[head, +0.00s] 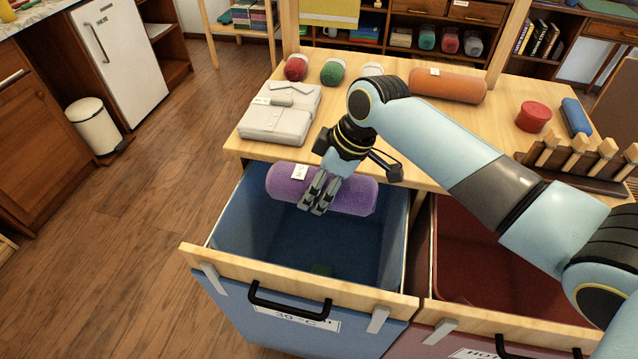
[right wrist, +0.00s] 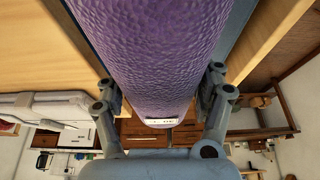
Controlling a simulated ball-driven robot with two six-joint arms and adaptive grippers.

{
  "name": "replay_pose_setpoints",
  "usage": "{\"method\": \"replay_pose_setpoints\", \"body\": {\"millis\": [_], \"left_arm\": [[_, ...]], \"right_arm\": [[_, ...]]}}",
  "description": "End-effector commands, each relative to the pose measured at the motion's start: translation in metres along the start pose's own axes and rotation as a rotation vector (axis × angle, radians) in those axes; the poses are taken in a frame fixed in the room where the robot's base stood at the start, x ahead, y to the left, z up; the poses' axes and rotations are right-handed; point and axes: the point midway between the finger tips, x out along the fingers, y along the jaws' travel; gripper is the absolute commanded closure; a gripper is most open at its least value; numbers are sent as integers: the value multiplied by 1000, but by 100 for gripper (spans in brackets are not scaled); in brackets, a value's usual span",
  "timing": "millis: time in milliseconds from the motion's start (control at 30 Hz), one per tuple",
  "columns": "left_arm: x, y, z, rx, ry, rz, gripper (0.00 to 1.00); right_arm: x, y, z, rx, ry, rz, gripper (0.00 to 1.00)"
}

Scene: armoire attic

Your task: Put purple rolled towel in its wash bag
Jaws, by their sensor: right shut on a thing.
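The purple rolled towel (head: 288,184) with a white tag is held above the blue bag (head: 232,225), which hangs in a wooden frame labelled with a "30" sign. My right gripper (head: 318,195) is shut around the middle of the towel, and the towel lies roughly level across it. In the right wrist view the towel (right wrist: 155,50) fills the space between the two fingers (right wrist: 165,95). A red bag (head: 485,265) with a partly hidden label stands to the right of the blue one. My left gripper is not in view.
An orange rolled towel (head: 447,85), folded white cloth (head: 275,122), red jar (head: 533,117) and blue roll (head: 576,117) lie on the wooden table (head: 425,160). A wooden peg rack (head: 575,160) stands at the right.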

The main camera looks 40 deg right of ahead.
Motion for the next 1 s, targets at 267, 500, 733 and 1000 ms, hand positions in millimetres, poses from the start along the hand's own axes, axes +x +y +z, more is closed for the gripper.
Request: {"method": "replay_pose_setpoints", "body": {"millis": [267, 500, 733, 1000], "left_arm": [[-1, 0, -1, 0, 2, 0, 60], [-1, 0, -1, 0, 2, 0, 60], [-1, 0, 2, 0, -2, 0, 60], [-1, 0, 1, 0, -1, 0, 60]], "right_arm": [[-1, 0, -1, 0, 1, 1, 8], [-1, 0, -1, 0, 0, 1, 2], [-14, 1, 0, 0, 1, 2, 2], [-73, 2, 0, -3, 0, 6, 2]]}}
